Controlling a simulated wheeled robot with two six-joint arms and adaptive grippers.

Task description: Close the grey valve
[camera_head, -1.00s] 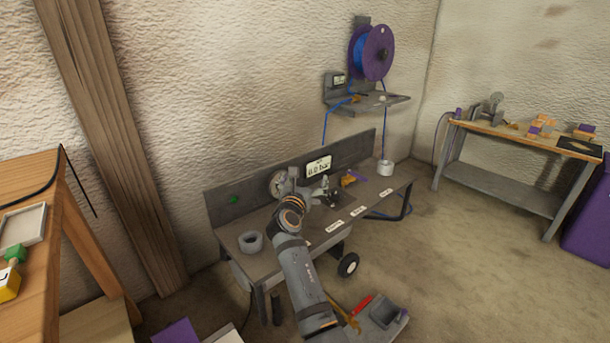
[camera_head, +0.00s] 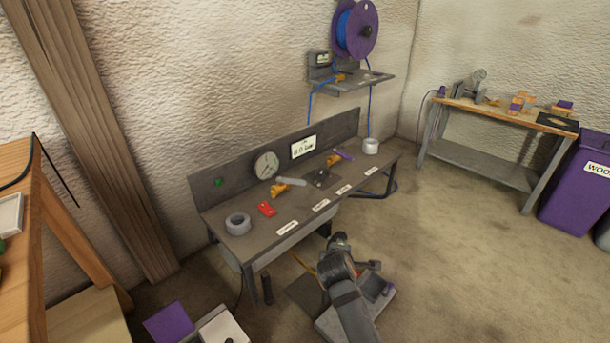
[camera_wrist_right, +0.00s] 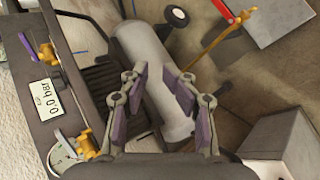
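The grey valve (camera_head: 290,182) is on the workbench, just right of the round gauge. It has a yellow body and a grey lever that points right, roughly along the bench. In the right wrist view its yellow body (camera_wrist_right: 86,146) shows at lower left, with the lever mostly hidden by my gripper. My right gripper (camera_wrist_right: 161,78) is open and empty, with a grey tank below it and between its fingers. In the head view my right gripper (camera_head: 340,240) is in front of the bench, apart from the valve. My left gripper is not in view.
The workbench (camera_head: 235,258) holds a gauge (camera_head: 266,165), a display (camera_head: 304,146) reading 0.0 bar, a red part (camera_head: 266,209), tape rolls and a purple-levered valve (camera_head: 342,155). A grey tank (camera_wrist_right: 158,85) sits below the bench. The floor to the right is clear.

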